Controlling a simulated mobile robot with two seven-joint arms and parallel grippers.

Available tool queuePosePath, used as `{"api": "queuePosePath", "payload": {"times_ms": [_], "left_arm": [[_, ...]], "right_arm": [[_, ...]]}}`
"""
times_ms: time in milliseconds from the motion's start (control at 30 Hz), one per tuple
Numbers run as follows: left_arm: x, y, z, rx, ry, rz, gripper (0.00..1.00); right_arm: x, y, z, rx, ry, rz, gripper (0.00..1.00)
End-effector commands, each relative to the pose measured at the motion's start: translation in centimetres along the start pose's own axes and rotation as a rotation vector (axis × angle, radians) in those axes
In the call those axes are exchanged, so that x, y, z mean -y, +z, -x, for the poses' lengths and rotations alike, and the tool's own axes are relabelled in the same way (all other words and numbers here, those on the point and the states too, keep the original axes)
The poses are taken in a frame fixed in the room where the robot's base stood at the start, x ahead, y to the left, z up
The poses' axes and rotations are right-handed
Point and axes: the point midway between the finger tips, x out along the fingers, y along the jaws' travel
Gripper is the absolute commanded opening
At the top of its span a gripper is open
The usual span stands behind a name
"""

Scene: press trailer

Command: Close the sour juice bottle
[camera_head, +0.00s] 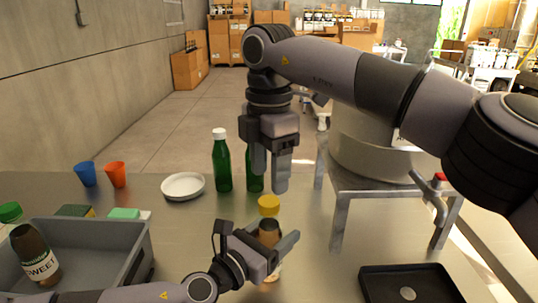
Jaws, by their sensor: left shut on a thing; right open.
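The juice bottle (269,231) with brown contents stands upright at the front centre of the table. My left gripper (260,235) is shut on its body and hides much of it, so its label cannot be read. A yellow cap (268,204) shows at the top of the bottle. I cannot tell if it is seated or loose. My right gripper (269,180) points down, open and empty, just above and behind the yellow cap.
A grey crate (137,245) at the left holds a tilted bottle labelled SWEET (38,256). Green bottles (221,165), a white plate (183,186), blue cup (86,174) and orange cup (116,174) stand behind. A metal pot stand (342,215) and black tray (375,285) are right.

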Motion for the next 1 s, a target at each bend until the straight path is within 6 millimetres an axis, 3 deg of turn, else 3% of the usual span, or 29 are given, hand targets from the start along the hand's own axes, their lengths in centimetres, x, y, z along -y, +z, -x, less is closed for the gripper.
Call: {"api": "queuePosePath", "payload": {"times_ms": [1000], "left_arm": [[0.0,0.0,0.0,0.001,0.000,0.000,0.00]], "right_arm": [[0.0,-0.1,2.0,0.000,0.000,1.637,0.60]]}}
